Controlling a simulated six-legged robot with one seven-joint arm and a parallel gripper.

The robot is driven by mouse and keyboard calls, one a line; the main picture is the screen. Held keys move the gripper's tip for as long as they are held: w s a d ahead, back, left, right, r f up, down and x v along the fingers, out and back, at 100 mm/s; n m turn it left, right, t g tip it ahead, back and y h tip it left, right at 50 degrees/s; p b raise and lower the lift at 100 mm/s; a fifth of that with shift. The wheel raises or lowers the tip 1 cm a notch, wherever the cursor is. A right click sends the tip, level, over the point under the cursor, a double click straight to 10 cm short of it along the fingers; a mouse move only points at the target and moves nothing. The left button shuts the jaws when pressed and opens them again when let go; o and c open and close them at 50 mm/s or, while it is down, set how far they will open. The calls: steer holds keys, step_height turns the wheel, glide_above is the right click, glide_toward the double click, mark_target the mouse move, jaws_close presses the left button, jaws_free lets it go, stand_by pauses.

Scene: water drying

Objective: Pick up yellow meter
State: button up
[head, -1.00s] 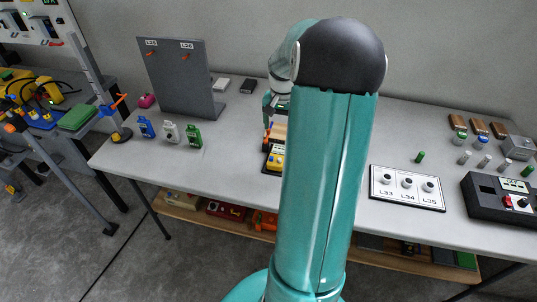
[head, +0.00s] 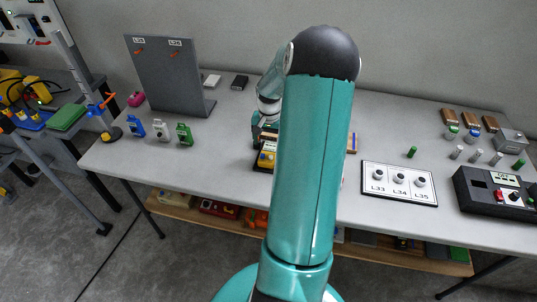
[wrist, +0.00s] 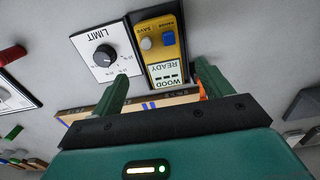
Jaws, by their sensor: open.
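The yellow meter (head: 266,158) rests on a dark base on the table, just left of my arm in the head view. In the wrist view the yellow meter (wrist: 160,28) shows a grey button, a blue button and a pale "WOOD READY" screen. My gripper (wrist: 163,84) is open, with its two green fingers spread. The screen end of the meter lies ahead of the gap between them, nearer the right finger. No contact is visible. In the head view my arm hides part of the meter's surroundings.
A white LIMIT dial panel (wrist: 103,53) sits left of the meter. A wooden board with blue marks (wrist: 150,105) lies under the fingers. The grey upright panel (head: 168,75) and small blue, white and green items stand left; the L33–L35 plate (head: 399,184) lies right.

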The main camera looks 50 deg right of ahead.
mark_target(269, 151)
steer(key=f, duration=0.5)
steer(key=shift+w+d, duration=0.1)
steer(key=shift+w, duration=0.1)
steer(key=c, duration=1.2)
